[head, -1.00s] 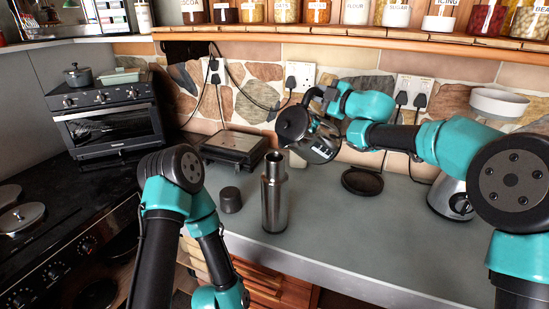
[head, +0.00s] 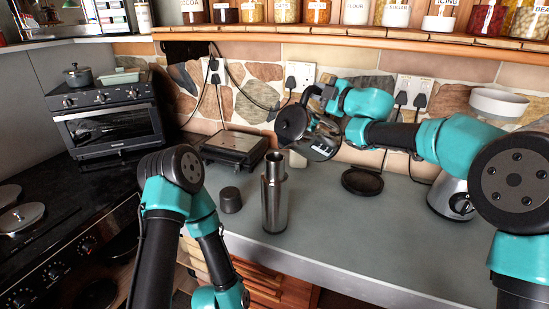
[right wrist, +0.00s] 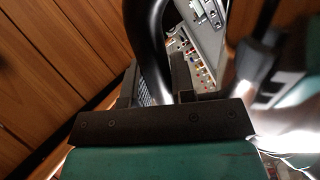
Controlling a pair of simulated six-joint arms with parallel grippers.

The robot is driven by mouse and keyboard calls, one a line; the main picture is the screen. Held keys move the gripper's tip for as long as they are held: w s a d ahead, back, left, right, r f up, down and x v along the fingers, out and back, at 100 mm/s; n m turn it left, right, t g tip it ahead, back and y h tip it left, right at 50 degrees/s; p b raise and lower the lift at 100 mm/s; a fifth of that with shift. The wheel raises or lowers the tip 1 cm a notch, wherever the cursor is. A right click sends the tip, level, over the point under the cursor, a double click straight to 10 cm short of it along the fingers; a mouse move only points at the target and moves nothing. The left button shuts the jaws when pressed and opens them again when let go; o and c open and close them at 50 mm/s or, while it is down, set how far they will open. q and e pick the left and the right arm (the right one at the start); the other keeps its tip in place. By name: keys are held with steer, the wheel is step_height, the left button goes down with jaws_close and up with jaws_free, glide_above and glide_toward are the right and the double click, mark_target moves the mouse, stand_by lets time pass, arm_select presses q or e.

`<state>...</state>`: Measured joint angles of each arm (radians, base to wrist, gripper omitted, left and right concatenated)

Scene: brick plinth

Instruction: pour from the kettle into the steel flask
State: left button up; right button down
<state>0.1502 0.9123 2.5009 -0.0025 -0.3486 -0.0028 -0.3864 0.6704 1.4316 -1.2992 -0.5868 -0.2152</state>
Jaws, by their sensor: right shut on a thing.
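The steel flask (head: 274,205) stands upright and uncapped on the grey worktop in the head view. The kettle (head: 322,141), steel with a black lid and handle, is held in the air behind and to the right of the flask, tilted to the left. My right gripper (head: 326,94) is shut on the kettle's handle. In the right wrist view the black handle (right wrist: 152,45) passes between the fingers (right wrist: 160,85), with the shiny kettle body at the right. My left arm is at the lower left, but its gripper is out of frame.
A dark cup-like cap (head: 230,200) stands left of the flask. The black round kettle base (head: 362,181) lies to the right. A black grill (head: 234,148) and a toaster oven (head: 110,122) are further left. A scale with a white bowl (head: 498,103) is at the right.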

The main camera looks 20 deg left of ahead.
mark_target(300, 104)
steer(key=shift+s+a+r+n, duration=0.35)
steer(key=shift+s+r+n, duration=0.2)
steer(key=shift+s+r, duration=0.1)
steer(key=shift+s+a+r+n, duration=0.3)
steer(key=shift+s+r+n, duration=0.2)
steer(key=shift+r, duration=0.2)
steer(key=shift+s+a+r+n, duration=0.35)
steer(key=shift+s+r+n, duration=0.2)
steer(key=shift+s+r, duration=0.1)
stand_by(2.3)
steer(key=shift+n, duration=0.9)
steer(key=shift+s+a+r, duration=0.4)
steer(key=shift+s+a, duration=0.15)
steer(key=shift+s, duration=0.25)
steer(key=shift+s+a+r, duration=0.4)
steer(key=shift+s+a, duration=0.1)
steer(key=shift+s, duration=0.25)
stand_by(1.2)
